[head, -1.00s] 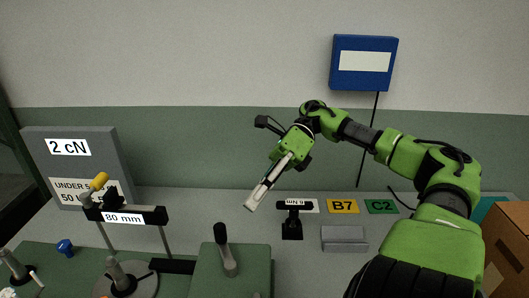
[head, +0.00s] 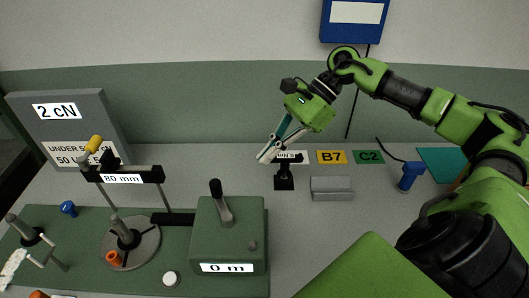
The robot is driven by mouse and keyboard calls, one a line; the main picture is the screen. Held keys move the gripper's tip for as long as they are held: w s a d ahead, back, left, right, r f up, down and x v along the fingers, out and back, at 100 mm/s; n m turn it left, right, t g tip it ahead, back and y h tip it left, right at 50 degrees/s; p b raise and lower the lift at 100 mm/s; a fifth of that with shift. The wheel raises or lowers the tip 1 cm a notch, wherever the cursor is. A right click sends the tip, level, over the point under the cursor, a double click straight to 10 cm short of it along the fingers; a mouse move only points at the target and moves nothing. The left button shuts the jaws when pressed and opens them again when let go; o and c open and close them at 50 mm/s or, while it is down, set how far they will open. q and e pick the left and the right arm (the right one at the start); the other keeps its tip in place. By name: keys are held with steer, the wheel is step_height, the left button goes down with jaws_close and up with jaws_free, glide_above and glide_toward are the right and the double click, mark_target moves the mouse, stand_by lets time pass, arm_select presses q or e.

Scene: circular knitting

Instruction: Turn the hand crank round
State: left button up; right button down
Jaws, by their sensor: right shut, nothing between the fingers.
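The hand crank (head: 221,203) is a grey lever with a black upright knob, on top of the green box (head: 228,235) labelled "0 m". My right gripper (head: 264,158) is shut and empty. It hangs in the air with its fingers pointing down and left, up and to the right of the crank in the picture, apart from it. The fingertips overlap the area beside the small black stand (head: 284,178). My left gripper is not in view.
A round grey plate (head: 145,247) with a post, and a black bar labelled "80 mm" (head: 122,177), stand left of the box. A grey block (head: 331,189), yellow "B7" label (head: 331,157) and blue tool (head: 409,177) lie to the right. A grey sign (head: 70,120) stands at the back left.

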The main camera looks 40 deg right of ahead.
mark_target(223, 209)
steer(key=w+a+f+p, duration=0.1)
steer(key=a+f+p, duration=0.3)
steer(key=a, duration=0.5)
steer(key=shift+w+f+p, duration=0.35)
steer(key=shift+w+f, duration=0.05)
steer(key=shift+f, duration=0.25)
